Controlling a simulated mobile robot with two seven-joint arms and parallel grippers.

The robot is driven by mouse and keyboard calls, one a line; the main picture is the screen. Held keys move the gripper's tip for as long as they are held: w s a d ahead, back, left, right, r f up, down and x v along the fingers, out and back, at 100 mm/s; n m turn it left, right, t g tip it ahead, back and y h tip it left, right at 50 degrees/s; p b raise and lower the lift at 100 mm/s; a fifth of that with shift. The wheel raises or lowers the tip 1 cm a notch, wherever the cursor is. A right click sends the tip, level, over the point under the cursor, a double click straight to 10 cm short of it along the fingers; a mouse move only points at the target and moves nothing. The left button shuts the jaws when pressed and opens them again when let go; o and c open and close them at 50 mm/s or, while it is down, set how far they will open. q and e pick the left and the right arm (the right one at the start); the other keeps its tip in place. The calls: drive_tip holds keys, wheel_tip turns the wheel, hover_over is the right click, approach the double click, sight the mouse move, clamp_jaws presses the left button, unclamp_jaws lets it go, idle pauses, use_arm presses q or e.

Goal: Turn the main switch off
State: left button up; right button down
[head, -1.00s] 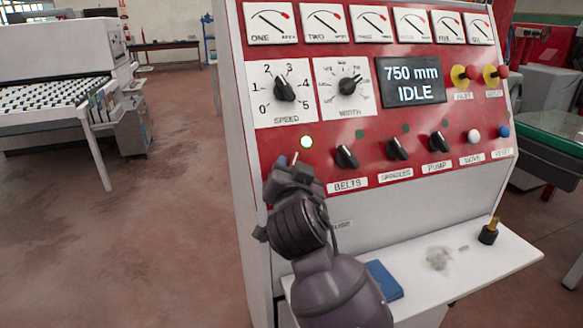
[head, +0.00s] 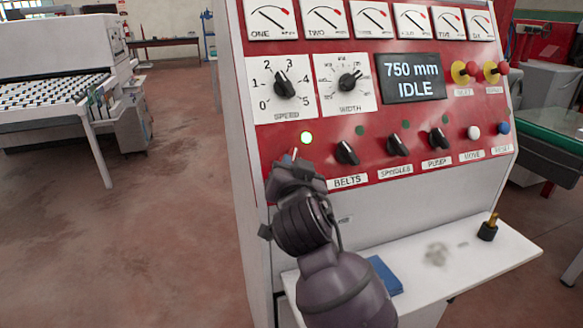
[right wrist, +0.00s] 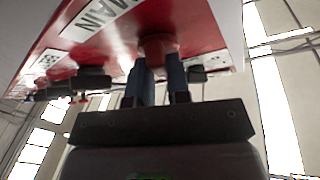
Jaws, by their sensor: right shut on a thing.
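The main switch is a red knob (right wrist: 158,45) on the red panel, beside the white MAIN label (right wrist: 103,18) in the right wrist view. My right gripper (right wrist: 160,72) has its two blue-grey fingers shut on this knob. In the head view my right gripper (head: 292,163) is at the lower left of the panel, left of the BELTS knob, and hides most of the switch and its label. A lamp (head: 307,137) just above it is lit. The display (head: 412,77) reads 750 mm IDLE. My left gripper is not in view.
Black BELTS (head: 347,153), SPINDLES (head: 398,145) and PUMP (head: 438,140) knobs stand to the right on the panel. A shelf (head: 480,262) below bears a blue pad (head: 384,275) and a black-and-brass object (head: 489,229). Open floor lies left of the panel.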

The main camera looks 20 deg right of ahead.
drive_tip(key=n+y, duration=0.3)
drive_tip(key=n, duration=0.2)
drive_tip(key=n+y, duration=0.2)
drive_tip(key=n, duration=0.3)
drive_tip(key=d+n+y, duration=0.1)
drive_tip(key=n+y, duration=0.2)
drive_tip(key=n, duration=0.2)
drive_tip(key=shift+g+y, duration=0.3)
drive_tip(key=shift+n, duration=0.3)
drive_tip(key=c, duration=1.1)
unclamp_jaws()
drive_tip(key=shift+w, duration=0.1)
drive_tip(key=b+v, duration=0.1)
drive_tip(key=v, duration=1)
drive_tip(key=shift+d+b, duration=0.15)
drive_tip(key=shift+b, duration=0.2)
